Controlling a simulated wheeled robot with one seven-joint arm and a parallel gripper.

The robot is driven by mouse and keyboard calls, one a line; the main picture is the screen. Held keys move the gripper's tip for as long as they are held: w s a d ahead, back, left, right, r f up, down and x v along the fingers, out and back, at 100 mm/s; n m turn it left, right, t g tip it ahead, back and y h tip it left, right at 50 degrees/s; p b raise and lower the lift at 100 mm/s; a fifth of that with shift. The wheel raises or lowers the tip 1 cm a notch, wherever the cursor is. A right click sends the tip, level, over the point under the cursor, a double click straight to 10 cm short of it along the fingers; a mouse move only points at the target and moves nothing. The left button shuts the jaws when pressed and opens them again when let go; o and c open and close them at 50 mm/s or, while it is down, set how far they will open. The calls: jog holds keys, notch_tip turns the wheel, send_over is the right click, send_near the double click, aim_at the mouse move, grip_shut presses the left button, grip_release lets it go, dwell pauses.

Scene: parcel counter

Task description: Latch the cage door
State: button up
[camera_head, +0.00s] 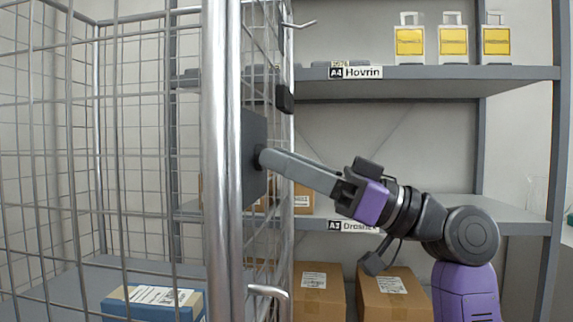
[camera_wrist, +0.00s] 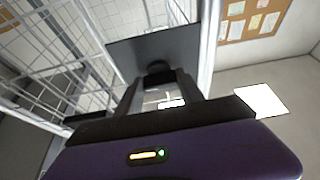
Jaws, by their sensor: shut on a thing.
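The roll cage (camera_head: 215,230) of metal mesh and bright posts fills the left of the head view. A narrow mesh panel, likely the cage door (camera_head: 283,215), shows nearly edge-on behind the thick front post; I cannot tell whether it is closed. A dark grey plate (camera_head: 254,150) sits upright on it, with a small black knob (camera_head: 258,158) facing right. The plate (camera_wrist: 140,52) and knob (camera_wrist: 158,69) also show in the wrist view. My gripper (camera_head: 268,160) reaches in from the right, its long grey fingers shut on the knob. The fingertips partly hide the knob.
A blue parcel (camera_head: 150,303) lies in the cage. Metal hooks (camera_head: 268,291) stick out at its posts, and a black block (camera_head: 285,98) sits above the plate. Shelves (camera_head: 430,73) with yellow-labelled packages (camera_head: 410,42) and cardboard boxes (camera_head: 393,296) stand behind my arm.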

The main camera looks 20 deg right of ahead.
jog(key=o, duration=1.4)
jog(key=p+v, duration=0.1)
jog(key=v, duration=0.6)
jog(key=shift+d+f, duration=0.15)
jog(key=shift+d, duration=0.2)
jog(key=shift+s, duration=0.15)
